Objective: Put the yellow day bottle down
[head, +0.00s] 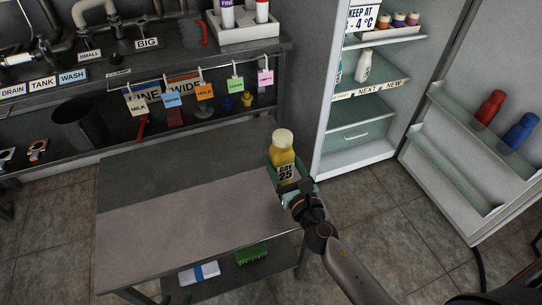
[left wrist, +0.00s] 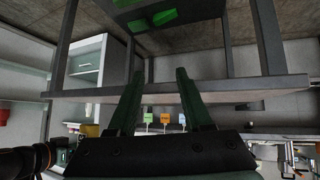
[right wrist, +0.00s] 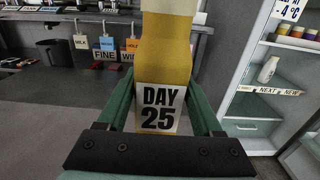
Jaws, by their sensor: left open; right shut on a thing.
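My left gripper (left wrist: 156,100) is open and empty in the left wrist view, near the edge of a table.
The table top is bare left of the bottle. The fridge (head: 355,110) stands open at the right, its door (head: 450,140) holding a red bottle (head: 490,107) and a blue bottle (head: 521,131). A rail with coloured tags (head: 205,91) runs behind.

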